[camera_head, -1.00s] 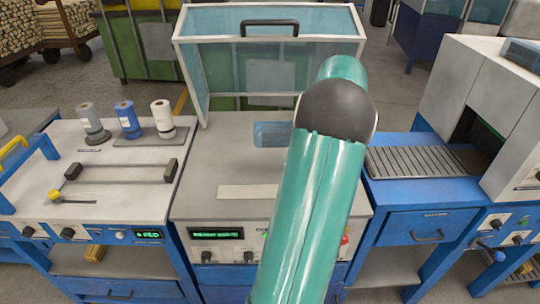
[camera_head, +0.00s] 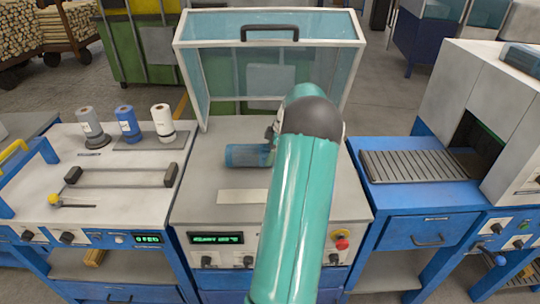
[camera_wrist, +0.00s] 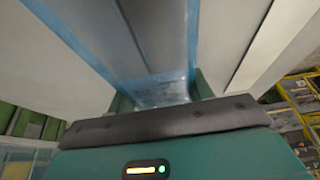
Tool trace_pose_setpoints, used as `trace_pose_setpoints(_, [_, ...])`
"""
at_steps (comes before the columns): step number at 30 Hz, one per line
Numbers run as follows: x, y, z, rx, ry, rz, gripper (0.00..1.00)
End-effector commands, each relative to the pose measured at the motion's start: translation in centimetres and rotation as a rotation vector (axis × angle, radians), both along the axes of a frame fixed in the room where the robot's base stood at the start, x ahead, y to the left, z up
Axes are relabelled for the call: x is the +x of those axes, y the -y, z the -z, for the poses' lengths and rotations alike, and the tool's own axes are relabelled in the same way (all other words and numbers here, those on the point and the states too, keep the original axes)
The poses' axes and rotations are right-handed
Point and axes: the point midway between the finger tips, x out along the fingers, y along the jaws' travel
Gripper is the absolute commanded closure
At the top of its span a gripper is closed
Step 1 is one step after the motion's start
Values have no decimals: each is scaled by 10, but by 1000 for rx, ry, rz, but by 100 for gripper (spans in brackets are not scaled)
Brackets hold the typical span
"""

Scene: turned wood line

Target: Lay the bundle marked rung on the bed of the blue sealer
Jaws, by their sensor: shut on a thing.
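A bundle (camera_head: 248,155) in clear blue film appears over the grey bed of the middle machine (camera_head: 222,180), which has a blue frame and an open clear lid. I cannot tell whether it touches the bed. In the wrist view the bundle (camera_wrist: 150,45) runs up from my gripper (camera_wrist: 165,100), which is shut on it. My gripper (camera_head: 271,143) is mostly hidden behind my arm in the head view. No rung mark is readable on the bundle.
The clear lid (camera_head: 270,70) stands open behind the bed. Several film rolls (camera_head: 128,122) stand on the left bench. A blue machine with a slatted conveyor (camera_head: 415,165) and a pale tunnel is at the right. A pale strip (camera_head: 240,196) lies on the bed's front, which is otherwise clear.

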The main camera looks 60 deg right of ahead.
Motion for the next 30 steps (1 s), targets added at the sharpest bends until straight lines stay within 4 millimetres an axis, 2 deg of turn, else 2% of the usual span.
trace_pose_setpoints(2, [-1, 0, 7, -1, 1, 2, 86])
trace_pose_setpoints(13, [-1, 1, 10, -1, 1, 2, 86])
trace_pose_setpoints(14, [-1, 0, 11, -1, 1, 2, 43])
trace_pose_setpoints(16, [-1, 0, 10, -1, 1, 2, 30])
trace_pose_setpoints(26, [-1, 1, 9, -2, 1, 1, 27])
trace_pose_setpoints(30, [-5, 3, -3, -4, 1, 3, 27])
